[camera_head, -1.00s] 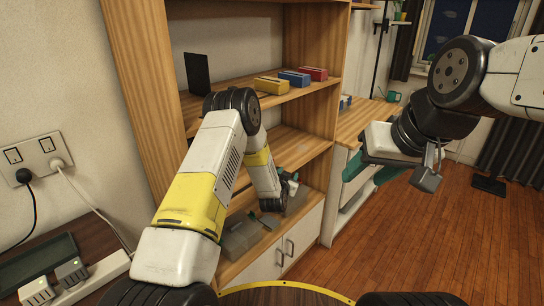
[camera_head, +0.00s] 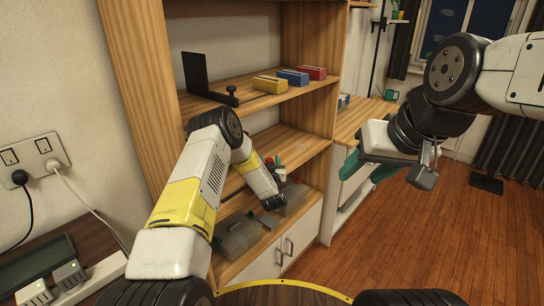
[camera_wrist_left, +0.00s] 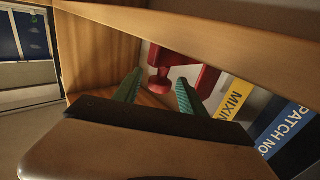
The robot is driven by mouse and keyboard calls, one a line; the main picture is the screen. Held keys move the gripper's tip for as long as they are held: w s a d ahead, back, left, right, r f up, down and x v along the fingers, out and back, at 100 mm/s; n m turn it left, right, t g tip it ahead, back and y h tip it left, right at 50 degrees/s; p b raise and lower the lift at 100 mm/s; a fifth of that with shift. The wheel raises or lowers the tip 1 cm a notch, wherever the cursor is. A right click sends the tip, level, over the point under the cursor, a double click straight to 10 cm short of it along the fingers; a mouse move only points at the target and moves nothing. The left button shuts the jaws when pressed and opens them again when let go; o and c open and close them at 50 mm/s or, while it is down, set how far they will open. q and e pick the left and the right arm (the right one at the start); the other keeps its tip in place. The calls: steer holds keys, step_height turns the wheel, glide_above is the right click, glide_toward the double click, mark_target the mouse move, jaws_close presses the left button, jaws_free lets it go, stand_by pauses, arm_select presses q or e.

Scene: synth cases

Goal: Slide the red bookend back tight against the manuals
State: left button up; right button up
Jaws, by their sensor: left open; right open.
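The red bookend (camera_wrist_left: 160,56) shows in the left wrist view, just beyond and partly between my left gripper's green fingertips (camera_wrist_left: 160,82). The fingers are open; I cannot tell whether they touch it. A yellow manual (camera_wrist_left: 234,97) and a blue manual (camera_wrist_left: 285,125), both with printed spines, stand to the right of the bookend. A pale strip lies between them. In the head view my left gripper (camera_head: 279,164) is inside the lower part of the shelf unit, with a small red patch beside it. My right gripper (camera_head: 368,169) is open and empty, in front of the side counter.
A black bookend (camera_head: 195,72) with a dark knobbed piece stands on the upper shelf (camera_head: 255,100), left of yellow, blue and red boxes (camera_head: 292,78). Grey containers (camera_head: 238,235) sit on the bottom shelf. A shelf board (camera_wrist_left: 220,40) crosses close by in the wrist view.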

arm_select(q)
steer(key=shift+w, duration=0.15)
jaws_close()
stand_by(1.4)
